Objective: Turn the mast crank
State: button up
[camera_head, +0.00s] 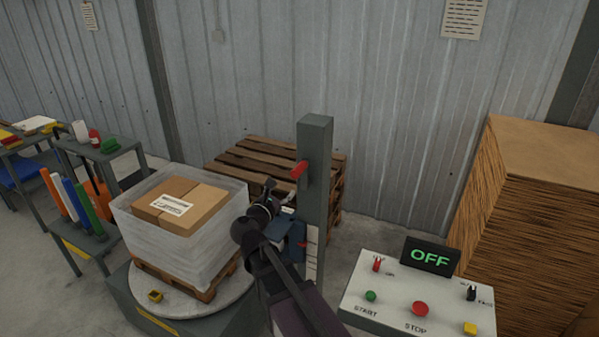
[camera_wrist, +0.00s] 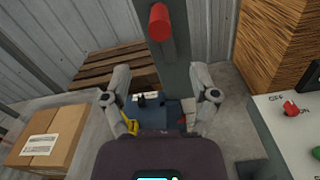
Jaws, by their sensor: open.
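The green-grey mast (camera_head: 316,190) stands upright beside the turntable. A red crank handle (camera_head: 299,170) sticks out from its upper part; it shows as a red cylinder at the top of the wrist view (camera_wrist: 159,22). A blue carriage (camera_head: 291,242) sits lower on the mast and shows between my fingers in the wrist view (camera_wrist: 160,113). My gripper (camera_head: 278,190) is open and empty, just left of and below the red handle. In the wrist view its fingers (camera_wrist: 159,72) are spread, with the handle beyond their tips and apart from them.
A wrapped pallet load with a cardboard box (camera_head: 180,205) stands on the turntable (camera_head: 215,309) at left. A control panel (camera_head: 385,312) with an OFF display (camera_head: 431,257) is at right. Wooden pallets (camera_head: 250,160) lie behind the mast; a cardboard stack (camera_head: 535,220) stands at far right.

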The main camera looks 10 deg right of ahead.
aim_at(300, 171)
jog(key=x, duration=1.1)
jog(key=shift+w+d, duration=0.2)
jog(key=shift+w, duration=0.15)
grip_shut()
jog(key=shift+d, duration=0.25)
jog(key=shift+a, duration=0.2)
jog(key=shift+d, duration=0.15)
